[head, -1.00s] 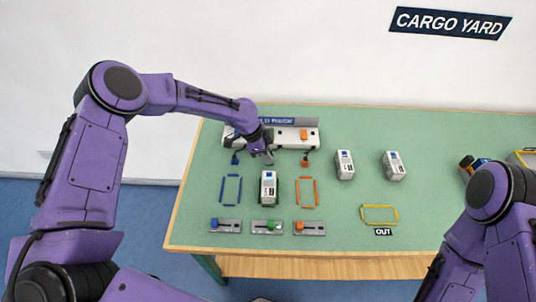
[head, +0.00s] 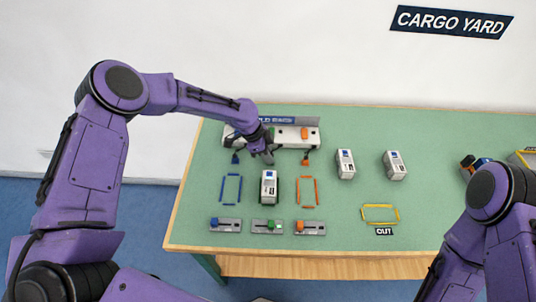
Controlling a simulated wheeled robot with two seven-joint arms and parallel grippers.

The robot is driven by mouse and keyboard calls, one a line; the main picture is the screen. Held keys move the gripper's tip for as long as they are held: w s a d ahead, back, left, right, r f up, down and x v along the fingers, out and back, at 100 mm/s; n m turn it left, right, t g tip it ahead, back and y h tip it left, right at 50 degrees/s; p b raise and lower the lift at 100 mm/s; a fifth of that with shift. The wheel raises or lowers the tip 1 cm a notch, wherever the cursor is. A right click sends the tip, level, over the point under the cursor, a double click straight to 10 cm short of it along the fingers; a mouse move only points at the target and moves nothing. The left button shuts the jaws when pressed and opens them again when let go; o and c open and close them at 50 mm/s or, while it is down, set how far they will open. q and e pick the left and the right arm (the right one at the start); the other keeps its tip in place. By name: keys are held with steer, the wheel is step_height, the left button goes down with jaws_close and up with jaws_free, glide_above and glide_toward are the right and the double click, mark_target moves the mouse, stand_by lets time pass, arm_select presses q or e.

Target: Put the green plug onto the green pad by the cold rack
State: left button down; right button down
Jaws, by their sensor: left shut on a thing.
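The cold rack (head: 290,143) is a long white unit at the back left of the table. A small green patch (head: 271,133) on it, probably the green pad, shows just right of my left wrist. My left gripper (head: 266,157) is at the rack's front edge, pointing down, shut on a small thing. That thing is mostly hidden by the fingers; its place between the blue and orange plugs fits the green plug. A blue plug (head: 235,158) and an orange plug (head: 306,159) lie in front of the rack. My right gripper is out of view.
A white container (head: 269,187) stands between a blue outline (head: 231,188) and an orange outline (head: 308,191). Slider panels (head: 225,226) line the front edge. Two more containers (head: 345,164) (head: 395,166) and a yellow outline (head: 380,214) are to the right.

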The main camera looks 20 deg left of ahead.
arm_select(q)
steer(key=shift+f, duration=0.1)
stand_by(0.4)
steer(key=c, duration=0.5)
jaws_free()
steer(key=shift+r+p, duration=2.65)
steer(key=shift+r, duration=0.9)
steer(key=shift+f, duration=0.1)
